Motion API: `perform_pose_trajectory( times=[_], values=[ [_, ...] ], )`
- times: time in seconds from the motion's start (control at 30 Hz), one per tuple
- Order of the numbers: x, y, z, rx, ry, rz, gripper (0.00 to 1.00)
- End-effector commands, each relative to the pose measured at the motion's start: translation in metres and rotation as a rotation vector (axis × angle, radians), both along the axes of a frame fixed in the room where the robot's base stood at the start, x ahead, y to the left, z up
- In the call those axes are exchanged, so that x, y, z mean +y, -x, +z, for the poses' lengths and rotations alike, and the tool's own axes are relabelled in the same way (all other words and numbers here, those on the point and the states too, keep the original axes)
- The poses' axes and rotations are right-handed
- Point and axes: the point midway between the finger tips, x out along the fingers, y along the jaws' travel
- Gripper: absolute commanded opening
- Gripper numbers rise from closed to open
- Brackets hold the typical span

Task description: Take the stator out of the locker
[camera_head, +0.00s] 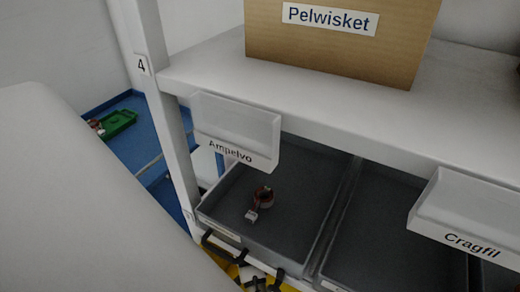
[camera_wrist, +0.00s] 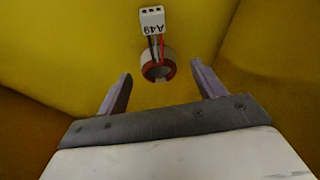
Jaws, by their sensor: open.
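In the wrist view, a stator (camera_wrist: 158,53) with a reddish ring, red and dark wires and a white connector marked A49 rests against a yellow surface (camera_wrist: 90,50). The label appears upside down. This surface looks like the inside of a yellow locker, but its outline is not visible. My gripper (camera_wrist: 160,69) is open and empty, with one finger on each side of the ring's position in the picture. The ring looks beyond the fingertips; I cannot tell the gap. My gripper does not show in the head view.
In the head view, another ringed part with a white connector (camera_head: 262,199) lies in a grey bin (camera_head: 232,232) under the Ampelvo label (camera_head: 237,140). A Pelwisket box (camera_head: 340,55) stands on the white shelf (camera_head: 300,95). A green tray (camera_head: 118,122) lies far left.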

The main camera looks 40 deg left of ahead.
Motion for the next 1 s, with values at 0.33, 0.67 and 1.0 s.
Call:
perform_pose_trajectory(
  times=[0.33,0.67,1.0],
  values=[
    [0.001,-0.006,-0.024,0.002,0.004,0.001,0.69],
    [0.001,-0.006,-0.023,0.002,0.004,0.001,0.37],
    [0.001,-0.006,-0.023,0.002,0.004,0.001,0.17]
  ],
)
